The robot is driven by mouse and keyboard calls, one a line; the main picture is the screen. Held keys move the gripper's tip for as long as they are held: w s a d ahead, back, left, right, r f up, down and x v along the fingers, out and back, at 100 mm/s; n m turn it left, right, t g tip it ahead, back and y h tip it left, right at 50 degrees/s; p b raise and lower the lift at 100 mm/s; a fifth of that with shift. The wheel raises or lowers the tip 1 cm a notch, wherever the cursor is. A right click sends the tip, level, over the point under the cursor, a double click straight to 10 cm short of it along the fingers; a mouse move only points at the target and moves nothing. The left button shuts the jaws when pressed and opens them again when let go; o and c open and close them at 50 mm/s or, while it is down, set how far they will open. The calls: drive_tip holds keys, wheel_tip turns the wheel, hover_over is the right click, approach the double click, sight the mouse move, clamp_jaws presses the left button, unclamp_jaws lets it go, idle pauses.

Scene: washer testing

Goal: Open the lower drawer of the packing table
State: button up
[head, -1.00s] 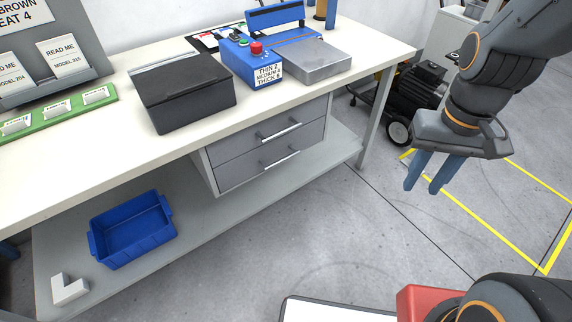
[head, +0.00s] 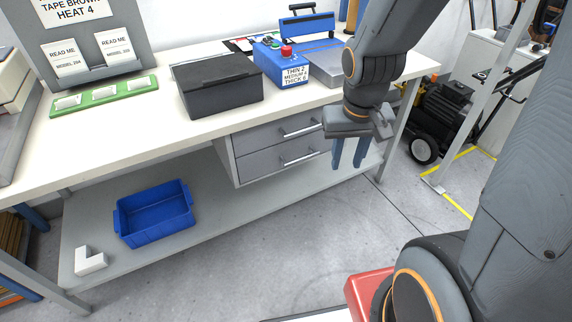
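The packing table (head: 130,135) has two grey drawers under its top. The lower drawer (head: 258,170) looks shut, its front in line with the upper drawer (head: 260,136). Its bar handle (head: 298,158) is in plain view. My gripper (head: 347,166) points down, to the right of the lower handle in the picture and at about its height. Its two blue fingers are apart with nothing between them. Its distance in front of the drawer is hard to tell, but it looks clear of the handle.
A blue bin (head: 155,215) and a white angled block (head: 90,261) are on the lower shelf (head: 215,220). A black box (head: 217,88) and a blue sealing machine (head: 283,70) stand on top. A black wheeled machine (head: 440,110) is at right. The floor before the drawers is clear.

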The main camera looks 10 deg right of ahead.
drive_tip(key=w+d+f+m+t+b, duration=0.1)
drive_tip(key=w+d+f+t+b, duration=0.15)
drive_tip(key=w+f, duration=0.45)
drive_tip(key=w+d+f+m+t+b, duration=0.1)
drive_tip(key=w+d+f+t+b, duration=0.15)
drive_tip(key=w+f+b, duration=0.4)
drive_tip(key=m+t+y+b, duration=0.3)
drive_tip(key=t+y+b, duration=0.1)
drive_tip(key=y+b, duration=0.1)
approach(302, 159)
drive_tip(key=w+d+f, duration=0.2)
drive_tip(key=w+d, duration=0.2)
drive_tip(key=w, duration=0.1)
wheel_tip(302, 159, down, 4)
drive_tip(key=s+a+m+t+y+b, duration=0.2)
drive_tip(key=m+t+y+b, duration=0.15)
drive_tip(key=y+b, duration=0.35)
drive_tip(key=shift+g, duration=0.25)
drive_tip(key=b+x, duration=0.1)
drive_tip(key=x, duration=0.6)
drive_tip(key=shift+w+a+r, duration=0.1)
drive_tip(key=shift+a+r, duration=0.05)
drive_tip(key=shift+a, duration=0.2)
clamp_jaws()
